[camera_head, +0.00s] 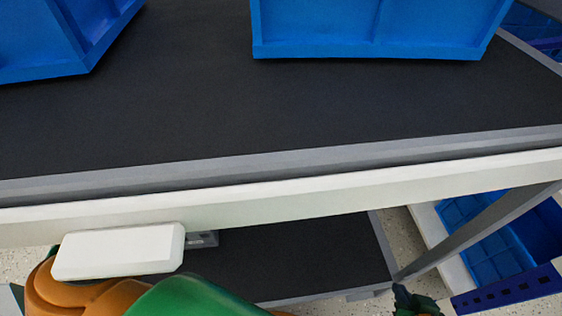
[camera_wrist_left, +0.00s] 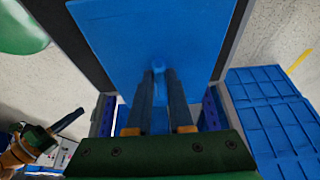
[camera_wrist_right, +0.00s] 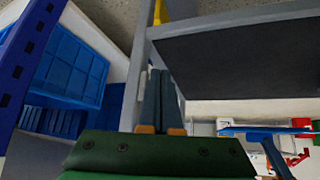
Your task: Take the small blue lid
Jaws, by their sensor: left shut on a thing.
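The small blue lid (camera_wrist_left: 115,45) is a flat blue panel with a raised grip, filling the upper middle of the left wrist view. My left gripper (camera_wrist_left: 160,75) is shut on that grip, one dark finger on each side. The head view does not show the lid clearly. My right gripper (camera_head: 418,302) shows only partly at the bottom edge of the head view. In the right wrist view its two fingers (camera_wrist_right: 166,75) lie close together with nothing visible between them, beside a grey table post.
Two blue bins (camera_head: 370,30) (camera_head: 50,40) stand at the back of the dark tabletop (camera_head: 200,110). A white box (camera_head: 118,251) sits at the table's front edge. A dark lower shelf (camera_head: 300,255) lies beneath. Blue crates (camera_head: 490,240) stand at the lower right.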

